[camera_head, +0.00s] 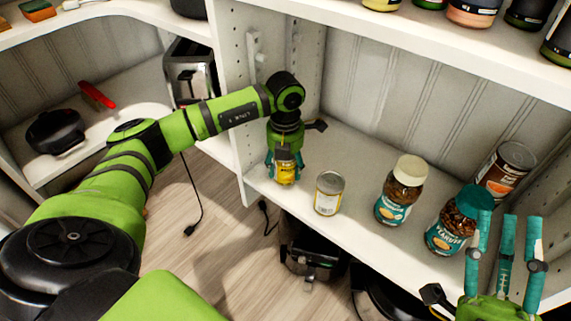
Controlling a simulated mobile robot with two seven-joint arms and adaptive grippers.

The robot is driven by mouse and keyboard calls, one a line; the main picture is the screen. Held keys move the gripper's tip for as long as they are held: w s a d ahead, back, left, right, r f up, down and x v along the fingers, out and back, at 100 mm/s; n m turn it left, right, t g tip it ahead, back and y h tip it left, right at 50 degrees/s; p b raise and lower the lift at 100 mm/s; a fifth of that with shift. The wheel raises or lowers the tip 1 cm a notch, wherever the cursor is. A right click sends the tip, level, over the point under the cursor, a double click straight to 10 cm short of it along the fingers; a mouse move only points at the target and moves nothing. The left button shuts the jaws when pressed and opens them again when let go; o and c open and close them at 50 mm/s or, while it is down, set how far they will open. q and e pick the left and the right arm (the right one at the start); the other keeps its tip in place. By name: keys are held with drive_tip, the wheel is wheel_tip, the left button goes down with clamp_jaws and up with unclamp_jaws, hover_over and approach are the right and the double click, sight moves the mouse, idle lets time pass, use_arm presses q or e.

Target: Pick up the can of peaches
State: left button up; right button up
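My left gripper (285,169) points down at the left end of the middle shelf. Its teal fingers are around a small yellow can (286,176), close against its sides. I cannot tell whether they press on it or whether the can rests on the shelf. A second can (328,197), silver-topped with a white and yellow label, stands upright just to the right, apart from the gripper. The labels are too small to read, so I cannot tell which can holds peaches. My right gripper (506,258) is at the lower right, its teal fingers spread and empty.
A jar with a cream lid (399,193), a jar with a teal lid (452,222) and a large brown can (503,168) stand further right on the shelf (352,160). Jars line the shelf above.

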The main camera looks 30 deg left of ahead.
use_arm(q)
drive_tip(key=shift+c, duration=0.7)
